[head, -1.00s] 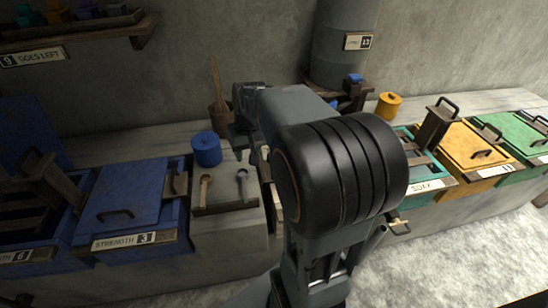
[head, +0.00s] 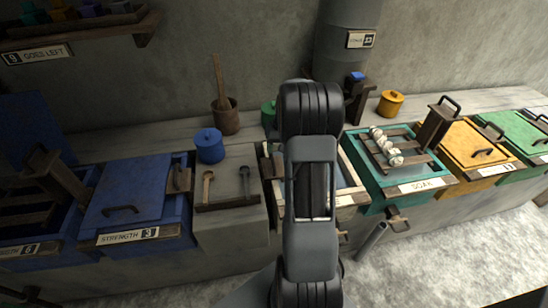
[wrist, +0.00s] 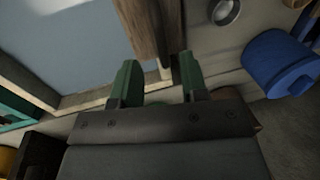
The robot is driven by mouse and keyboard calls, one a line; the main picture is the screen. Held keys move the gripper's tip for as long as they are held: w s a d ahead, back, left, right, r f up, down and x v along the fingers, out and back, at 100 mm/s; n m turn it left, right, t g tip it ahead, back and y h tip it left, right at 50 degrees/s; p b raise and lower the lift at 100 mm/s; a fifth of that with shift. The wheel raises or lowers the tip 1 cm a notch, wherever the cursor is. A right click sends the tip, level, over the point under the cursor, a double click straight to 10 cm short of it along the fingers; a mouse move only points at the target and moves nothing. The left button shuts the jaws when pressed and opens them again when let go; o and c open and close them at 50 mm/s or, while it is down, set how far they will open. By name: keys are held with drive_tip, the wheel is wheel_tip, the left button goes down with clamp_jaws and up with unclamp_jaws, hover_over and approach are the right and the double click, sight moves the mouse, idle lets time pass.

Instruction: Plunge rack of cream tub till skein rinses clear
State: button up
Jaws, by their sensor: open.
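The cream tub (head: 346,199) stands in the middle of the row in the head view, mostly hidden behind my arm. In the wrist view its pale rim (wrist: 95,97) borders grey-blue water (wrist: 70,40). No skein shows in the visible part of it. A brown wooden upright (wrist: 149,28), perhaps the rack's handle, stands at the tub's edge. My gripper (wrist: 158,80) is open, its green fingers on either side of the upright's near end; I cannot tell whether they touch it. The head view hides my gripper behind the arm.
To the right is a teal tub (head: 372,187) marked SOAK, with pale skeins (head: 386,146) on its rack. A yellow lidded tub (head: 474,146) follows. To the left are a blue pot (head: 209,146), a tool block (head: 228,227) and a blue lidded tub (head: 128,194).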

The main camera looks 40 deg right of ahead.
sight(273, 160)
drive_tip(key=shift+w+a+f, duration=0.1)
drive_tip(key=shift+a+f, duration=0.05)
drive_tip(key=shift+f, duration=0.7)
drive_tip(key=shift+w+a+f, duration=0.1)
drive_tip(key=shift+a+f, duration=0.1)
drive_tip(key=shift+f, duration=0.6)
drive_tip(key=shift+a+f, duration=0.15)
drive_tip(key=shift+f, duration=0.7)
drive_tip(key=shift+c, duration=0.4)
clamp_jaws()
